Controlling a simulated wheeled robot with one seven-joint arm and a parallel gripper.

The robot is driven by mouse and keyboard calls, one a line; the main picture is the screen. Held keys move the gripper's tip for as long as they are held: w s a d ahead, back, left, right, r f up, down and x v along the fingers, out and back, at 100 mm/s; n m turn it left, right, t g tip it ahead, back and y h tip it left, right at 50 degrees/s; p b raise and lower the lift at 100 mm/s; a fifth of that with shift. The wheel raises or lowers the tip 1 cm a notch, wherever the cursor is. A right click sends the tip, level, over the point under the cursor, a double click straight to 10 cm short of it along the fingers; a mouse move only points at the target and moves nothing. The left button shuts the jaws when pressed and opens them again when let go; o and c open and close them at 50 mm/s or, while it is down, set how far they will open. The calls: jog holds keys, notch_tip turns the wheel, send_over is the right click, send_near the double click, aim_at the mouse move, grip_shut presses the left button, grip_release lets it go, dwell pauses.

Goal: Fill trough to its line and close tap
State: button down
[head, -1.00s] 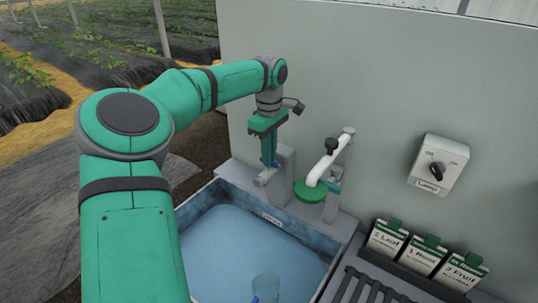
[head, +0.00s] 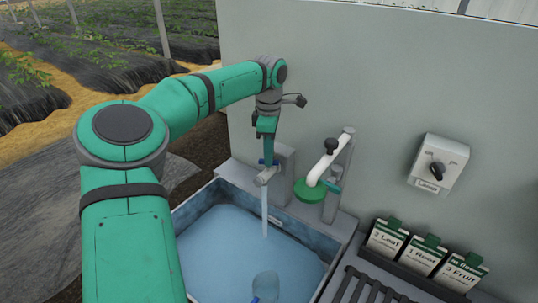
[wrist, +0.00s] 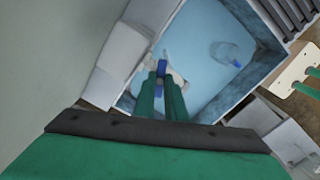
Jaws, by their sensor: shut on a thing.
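The grey tap (head: 267,176) sticks out from the wall over the back of the trough (head: 344,247). A stream of water (head: 265,215) runs from its spout into the trough. Pale blue water (head: 225,245) covers the trough floor; I cannot make out the fill line or the exact level. My gripper (head: 267,160) is shut on the blue tap handle (wrist: 161,68), which shows between and around the green fingers in the wrist view. The fingers hide part of the handle and tap.
A clear vessel (head: 265,285) sits in the trough near the front. Right of the tap stand a white pipe with a green disc (head: 310,190), a switch box (head: 438,163) and several labelled packets (head: 424,255). A slatted rack (head: 375,287) adjoins the trough.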

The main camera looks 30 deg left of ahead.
jog(key=shift+a+n, duration=0.1)
jog(key=shift+n, duration=1)
jog(key=c, duration=1.8)
grip_release()
notch_tip(320, 180, up, 11)
jog(key=shift+f, duration=0.1)
